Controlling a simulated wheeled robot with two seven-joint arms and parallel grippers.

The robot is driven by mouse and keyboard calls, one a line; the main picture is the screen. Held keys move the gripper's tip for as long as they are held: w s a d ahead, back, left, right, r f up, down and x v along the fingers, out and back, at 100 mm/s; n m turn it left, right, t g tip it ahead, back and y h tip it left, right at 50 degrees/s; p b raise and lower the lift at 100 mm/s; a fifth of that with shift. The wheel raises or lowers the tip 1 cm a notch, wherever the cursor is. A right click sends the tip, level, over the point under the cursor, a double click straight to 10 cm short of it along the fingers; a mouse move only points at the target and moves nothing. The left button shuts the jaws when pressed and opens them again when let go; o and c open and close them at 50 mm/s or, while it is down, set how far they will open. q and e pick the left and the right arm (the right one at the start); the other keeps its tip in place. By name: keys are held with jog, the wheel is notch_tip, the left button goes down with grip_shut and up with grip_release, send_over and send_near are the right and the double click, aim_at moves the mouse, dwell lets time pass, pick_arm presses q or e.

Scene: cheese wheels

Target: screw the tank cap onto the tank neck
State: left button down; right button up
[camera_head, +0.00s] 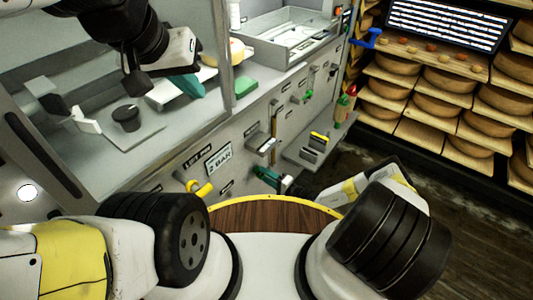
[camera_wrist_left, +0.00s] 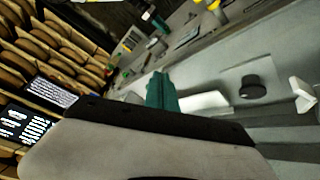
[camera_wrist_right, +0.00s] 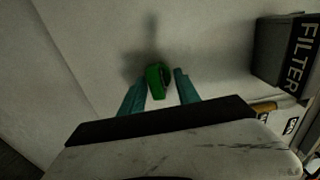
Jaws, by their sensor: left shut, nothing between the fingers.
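A black round cap-like piece (camera_head: 126,118) stands on a grey surface inside the bench at the left; it also shows in the left wrist view (camera_wrist_left: 253,87). I cannot tell whether it is the tank cap, and no tank neck is clearly visible. My left gripper (camera_head: 187,87) is shut and empty, up and right of the black piece and apart from it. Its teal fingers (camera_wrist_left: 160,90) are together in the left wrist view. My right gripper (camera_wrist_right: 160,74) is open, with a green piece (camera_wrist_right: 156,82) between its fingers near a grey panel; contact is unclear.
A white bracket-like piece (camera_head: 86,120) is left of the black piece. A metal tray (camera_head: 290,40) and a green block (camera_head: 245,86) are on the bench. Its front panel carries a yellow handle (camera_head: 203,188). A box marked FILTER (camera_wrist_right: 290,55) stands right of my right gripper. Cheese shelves (camera_head: 440,105) are at the right.

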jog(key=shift+s+d, duration=0.1)
jog(key=v, duration=0.7)
jog(key=shift+s+d, duration=0.15)
jog(key=shift+d, duration=0.1)
dwell(0.4)
